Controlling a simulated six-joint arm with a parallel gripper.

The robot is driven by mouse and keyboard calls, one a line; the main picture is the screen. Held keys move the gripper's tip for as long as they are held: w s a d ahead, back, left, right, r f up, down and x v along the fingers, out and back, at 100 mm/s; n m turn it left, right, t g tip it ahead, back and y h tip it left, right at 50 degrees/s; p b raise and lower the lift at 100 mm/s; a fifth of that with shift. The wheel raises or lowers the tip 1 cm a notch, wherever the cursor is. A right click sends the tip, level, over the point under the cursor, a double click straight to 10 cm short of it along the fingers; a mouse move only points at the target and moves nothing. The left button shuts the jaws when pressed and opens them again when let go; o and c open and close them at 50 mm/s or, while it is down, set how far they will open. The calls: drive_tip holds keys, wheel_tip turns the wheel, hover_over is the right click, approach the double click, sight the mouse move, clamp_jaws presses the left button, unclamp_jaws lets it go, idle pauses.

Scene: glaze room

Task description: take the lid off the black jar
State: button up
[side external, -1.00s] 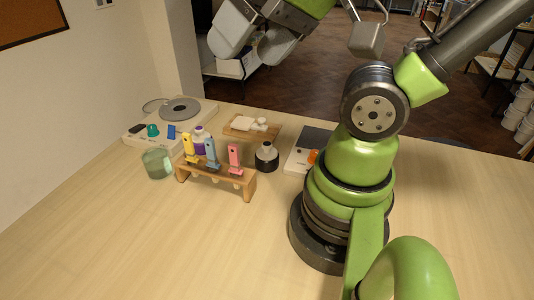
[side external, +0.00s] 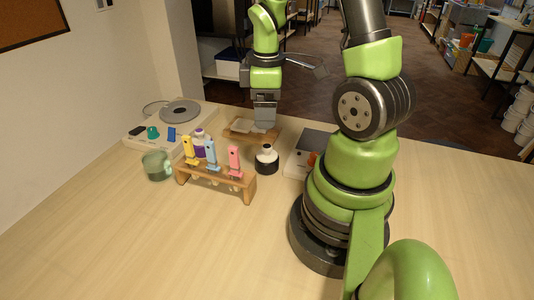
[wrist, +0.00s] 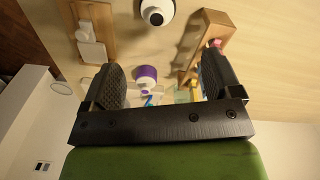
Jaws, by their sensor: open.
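The black jar (side external: 266,166) stands upright on the table, right of the wooden rack. Its top (side external: 266,150) is white, with a small raised part in the middle. My gripper (side external: 264,125) points down behind the jar, beside the small wooden board, in the side view. Its two fingers are wide apart in the wrist view, with nothing gripped between them (wrist: 163,85). The side view does not show clearly how high the fingertips are.
A wooden rack (side external: 222,180) holds yellow, blue and pink droppers. A purple-and-white jar (side external: 199,142) stands behind it, a greenish cup (side external: 157,167) left. The wooden board (side external: 235,134) carries white pieces. A flat device (side external: 305,152) lies right of the jar. The front table is clear.

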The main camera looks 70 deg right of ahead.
sight(267, 146)
drive_tip(key=shift+s+d+f+n, duration=0.15)
drive_tip(key=shift+f, duration=0.3)
drive_tip(key=shift+s+d+f+n, duration=0.15)
drive_tip(key=shift+f, duration=0.3)
drive_tip(key=shift+w+f, duration=0.2)
drive_tip(key=shift+f, duration=4.45)
drive_tip(key=c, duration=1)
